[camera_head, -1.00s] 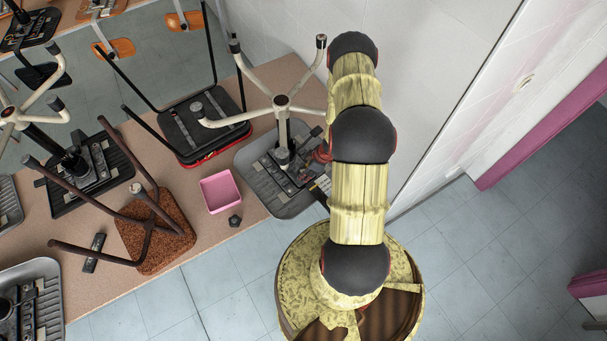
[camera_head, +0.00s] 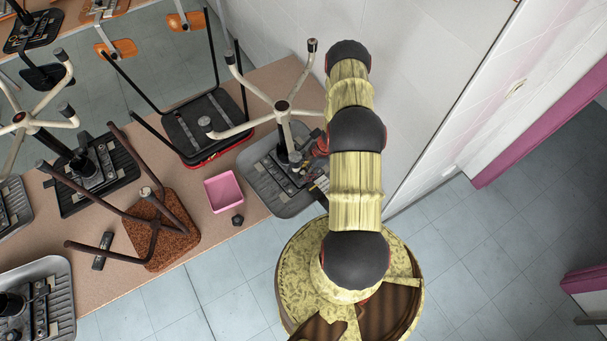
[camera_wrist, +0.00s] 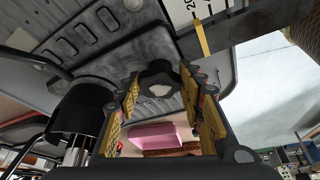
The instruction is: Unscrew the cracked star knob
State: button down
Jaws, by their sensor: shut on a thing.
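The dark star knob (camera_wrist: 160,84) with a pale centre shows in the wrist view, against the grey underside of an upturned chair seat (camera_wrist: 110,45). My gripper (camera_wrist: 163,100) has its yellow-padded fingers on both sides of the knob and is shut on it. I cannot make out a crack. In the head view the chair's grey seat (camera_head: 266,182) lies upside down at the table's right end, with its pale star base (camera_head: 282,106) upward. My gripper (camera_head: 318,152) is beside the column there, partly hidden by my arm; the knob is hidden.
A pink open tray (camera_head: 223,191) stands left of the seat, with a small dark knob-like piece (camera_head: 238,221) near it. A brown upturned stool (camera_head: 165,240) and a black bar (camera_head: 103,251) lie further left. The chair's black column (camera_wrist: 78,115) is close left of my gripper. A wall is at right.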

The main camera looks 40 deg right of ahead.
jog(key=shift+n+g+y, duration=0.3)
jog(key=shift+n+g, duration=0.1)
jog(key=shift+n, duration=0.7)
jog(key=shift+w+f+n+g, duration=0.15)
jog(key=shift+n+g, duration=0.15)
jog(key=shift+n, duration=0.5)
jog(key=shift+n+g+b, duration=0.3)
jog(key=shift+n+b, duration=0.3)
jog(key=shift+n, duration=0.3)
jog(key=c, duration=1.1)
grip_release()
jog(key=shift+o, duration=0.2)
jog(key=v, duration=1.2)
jog(key=shift+d, duration=0.1)
